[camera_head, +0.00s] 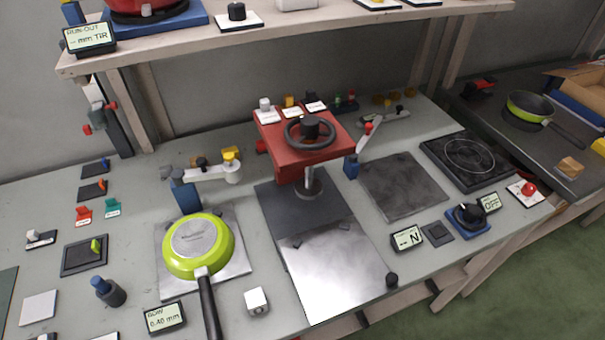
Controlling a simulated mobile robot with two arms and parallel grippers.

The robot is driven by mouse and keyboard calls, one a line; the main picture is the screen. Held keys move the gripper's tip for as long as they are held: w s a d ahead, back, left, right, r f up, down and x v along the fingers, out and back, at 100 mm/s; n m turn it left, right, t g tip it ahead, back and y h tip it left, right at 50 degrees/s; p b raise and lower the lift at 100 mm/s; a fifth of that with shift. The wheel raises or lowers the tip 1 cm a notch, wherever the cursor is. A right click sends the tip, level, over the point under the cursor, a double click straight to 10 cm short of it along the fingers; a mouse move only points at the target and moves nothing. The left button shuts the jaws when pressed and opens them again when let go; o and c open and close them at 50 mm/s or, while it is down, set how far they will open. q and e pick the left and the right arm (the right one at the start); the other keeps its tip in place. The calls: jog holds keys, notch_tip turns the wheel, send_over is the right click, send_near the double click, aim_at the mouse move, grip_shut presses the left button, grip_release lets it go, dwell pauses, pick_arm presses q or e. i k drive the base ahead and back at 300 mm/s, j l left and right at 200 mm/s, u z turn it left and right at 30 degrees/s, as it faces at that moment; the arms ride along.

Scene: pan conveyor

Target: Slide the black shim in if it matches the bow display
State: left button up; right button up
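A lime-green pan (198,245) lies upside down on a bright metal plate (237,270), its black handle pointing to the lower edge. The bow display (165,318) stands in front of the plate and appears to read 0.40 mm. A small black-and-white piece (41,238) lies at the left of the bench; I cannot tell if it is the black shim. Orange-and-black (93,190), blue-and-black (94,169), red (83,214) and teal (112,207) pieces lie near it. Neither of my grippers is in view.
A red press (300,150) with a black handwheel stands mid-bench, behind a shiny plate (330,270). A black tray (84,255) with a green piece and a dark blue-topped post (109,291) stand at left. A shelf (290,35) overhangs the back.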

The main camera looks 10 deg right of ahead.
aim_at(312, 103)
jog(key=k+u, duration=0.7)
jog(key=u, duration=0.25)
